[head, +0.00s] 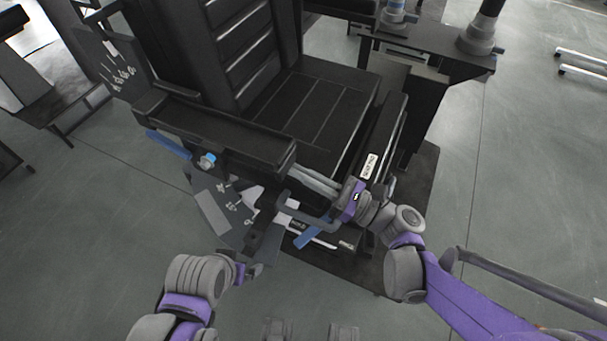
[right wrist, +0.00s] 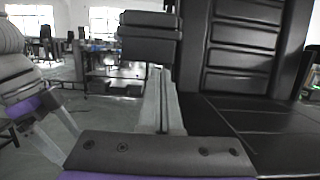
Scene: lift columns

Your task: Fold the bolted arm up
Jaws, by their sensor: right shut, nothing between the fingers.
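The bolted arm appears to be the long black padded armrest (head: 225,132) on the near side of the black chair. It lies roughly level, with a bolt with a blue tip (head: 207,160) on its near side. My right gripper (head: 306,181) is shut and empty, just beyond the armrest's right end beside the seat; I cannot tell whether it touches.
The black seat (head: 318,105) and ribbed backrest (head: 235,45) lie beyond the armrest. Blue levers (head: 305,240) and a dark plate with markings (head: 222,210) sit below it. A black stand (head: 425,50) is at the back right.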

